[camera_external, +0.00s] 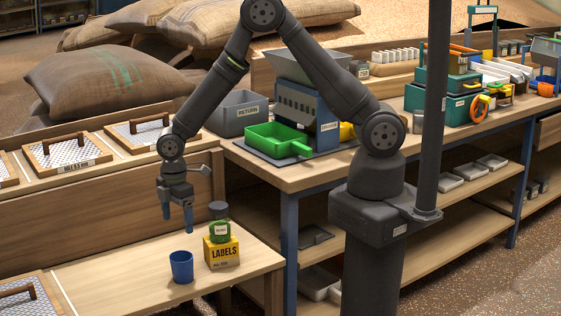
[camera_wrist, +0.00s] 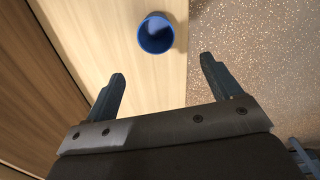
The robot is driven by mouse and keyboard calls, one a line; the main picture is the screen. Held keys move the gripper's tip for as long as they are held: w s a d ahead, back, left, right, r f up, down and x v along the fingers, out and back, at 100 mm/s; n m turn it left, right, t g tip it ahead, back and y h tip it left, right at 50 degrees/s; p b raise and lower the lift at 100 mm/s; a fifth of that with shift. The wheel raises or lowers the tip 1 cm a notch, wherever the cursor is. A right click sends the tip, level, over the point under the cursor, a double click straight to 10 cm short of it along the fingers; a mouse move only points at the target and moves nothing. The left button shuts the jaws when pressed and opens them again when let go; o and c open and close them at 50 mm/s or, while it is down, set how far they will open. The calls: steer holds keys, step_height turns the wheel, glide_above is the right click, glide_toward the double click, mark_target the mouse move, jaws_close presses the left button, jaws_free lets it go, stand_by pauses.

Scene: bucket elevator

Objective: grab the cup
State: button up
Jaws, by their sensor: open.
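The blue cup (camera_external: 181,267) stands upright on the low wooden bench, left of the yellow labels box. In the wrist view the cup (camera_wrist: 156,34) shows from above near the top edge, ahead of the fingertips and between their lines. My gripper (camera_external: 177,220) is above the bench and the cup, pointing down, with a clear gap to the cup. In the wrist view my gripper (camera_wrist: 162,68) has its two fingers wide apart with nothing between them.
The taller workbench (camera_external: 270,174) rises to the right. The low bench (camera_external: 115,280) is bare left of the cup.

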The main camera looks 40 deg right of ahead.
mark_target(182, 264)
step_height(182, 264, down, 10)
steer(key=shift+f, duration=0.2)
steer(key=shift+w+d+f, duration=0.1)
steer(key=shift+w+f, duration=0.1)
steer(key=shift+f, duration=1.1)
steer(key=shift+w+d+f, duration=0.1)
steer(key=shift+w+f, duration=0.05)
steer(key=shift+f, duration=1.15)
steer(key=c, duration=1)
